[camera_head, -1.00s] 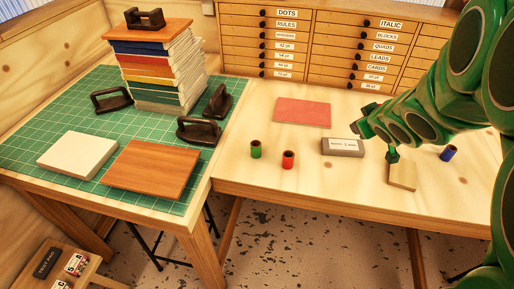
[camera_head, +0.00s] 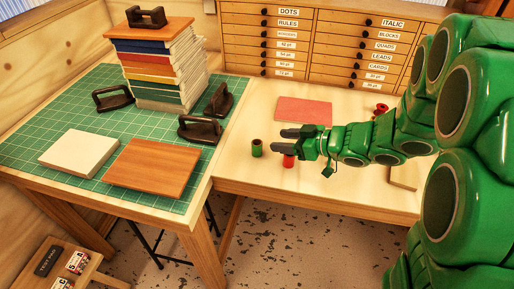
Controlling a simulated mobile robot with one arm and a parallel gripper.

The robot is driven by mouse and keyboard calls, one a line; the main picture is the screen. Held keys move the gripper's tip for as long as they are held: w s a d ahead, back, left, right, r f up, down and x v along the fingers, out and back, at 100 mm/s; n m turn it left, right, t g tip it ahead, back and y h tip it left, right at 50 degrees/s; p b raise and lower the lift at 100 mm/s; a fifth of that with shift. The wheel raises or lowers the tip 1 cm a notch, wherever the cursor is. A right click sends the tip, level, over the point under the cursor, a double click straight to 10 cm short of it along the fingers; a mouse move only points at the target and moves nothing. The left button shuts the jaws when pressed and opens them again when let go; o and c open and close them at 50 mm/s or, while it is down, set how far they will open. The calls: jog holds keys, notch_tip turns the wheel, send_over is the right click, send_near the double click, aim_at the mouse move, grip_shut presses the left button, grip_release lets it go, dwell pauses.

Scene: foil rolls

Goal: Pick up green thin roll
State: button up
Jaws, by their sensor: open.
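The green roll (camera_head: 257,148) is a small upright cylinder with a dark open top, on the pale wooden table. My gripper (camera_head: 279,141) reaches in from the right, with its two dark fingers pointing left at the green roll. The jaws are open, and a gap shows between the fingertips and the roll. Nothing is seen between the fingers. A red roll (camera_head: 289,161) stands just right of the green one, its upper part hidden by my gripper.
A pink sheet (camera_head: 304,109) lies behind my gripper. Another red roll (camera_head: 381,108) is at the back, and a wooden block (camera_head: 403,177) is partly hidden by my arm. A green cutting mat (camera_head: 55,121) holds a book stack (camera_head: 160,72). A drawer cabinet (camera_head: 330,50) stands behind.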

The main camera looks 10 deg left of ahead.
aim_at(254, 141)
jog(key=shift+x, duration=1.1)
jog(key=shift+a+f, duration=0.45)
jog(key=shift+a, duration=0.4)
jog(key=shift+a+f, duration=0.45)
jog(key=shift+a, duration=0.35)
jog(key=shift+x, duration=0.85)
jog(key=shift+w+d, duration=0.1)
jog(key=c, duration=0.9)
